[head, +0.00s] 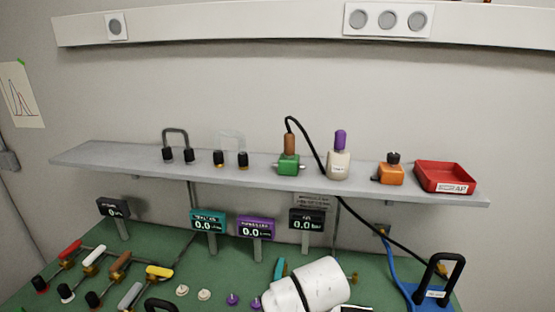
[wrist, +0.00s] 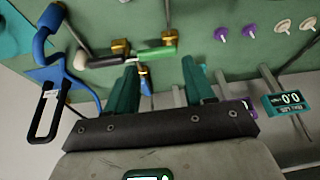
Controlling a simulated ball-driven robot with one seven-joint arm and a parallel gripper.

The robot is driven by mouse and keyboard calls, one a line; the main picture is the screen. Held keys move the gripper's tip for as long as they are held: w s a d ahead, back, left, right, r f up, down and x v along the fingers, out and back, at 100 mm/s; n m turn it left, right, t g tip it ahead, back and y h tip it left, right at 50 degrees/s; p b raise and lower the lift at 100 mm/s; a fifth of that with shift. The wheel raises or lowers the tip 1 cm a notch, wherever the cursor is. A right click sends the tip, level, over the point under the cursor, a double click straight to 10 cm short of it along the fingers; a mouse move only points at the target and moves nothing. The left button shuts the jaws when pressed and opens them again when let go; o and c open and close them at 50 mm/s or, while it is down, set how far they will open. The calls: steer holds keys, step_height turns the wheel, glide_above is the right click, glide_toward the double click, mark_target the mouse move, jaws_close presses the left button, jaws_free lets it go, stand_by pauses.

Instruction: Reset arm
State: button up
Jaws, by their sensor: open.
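My gripper (wrist: 160,68) shows in the wrist view with its two dark green fingers apart and nothing between them. Beyond the fingertips, a valve with a green handle (wrist: 155,54) and brass fittings lies on the green board (wrist: 215,62). I cannot tell how close the fingertips are to it. In the head view a white arm link of mine (head: 312,284) is low in the middle, over the board. The gripper itself is not clearly seen there.
A grey shelf (head: 130,160) holds a green device (head: 289,164), a cream bottle (head: 338,165), an orange device (head: 390,173) and a red scrap tray (head: 445,178). Below are several displays, colored-handle valves (head: 121,262) and a black-handled blue fixture (head: 437,280).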

steer(key=s+d+f+n, duration=0.1)
steer(key=s+d+f, duration=0.1)
steer(key=s+d, duration=0.9)
steer(key=s+d+f+n, duration=0.1)
steer(key=s+d+f, duration=0.1)
steer(key=s+d, duration=0.9)
steer(key=s+a+f+g+b, duration=0.2)
steer(key=s+f+g+b, duration=0.1)
steer(key=s+f+b, duration=0.7)
steer(key=s+f, duration=0.3)
steer(key=f, duration=0.3)
steer(key=shift+s+m, duration=0.15)
steer(key=shift+m, duration=0.25)
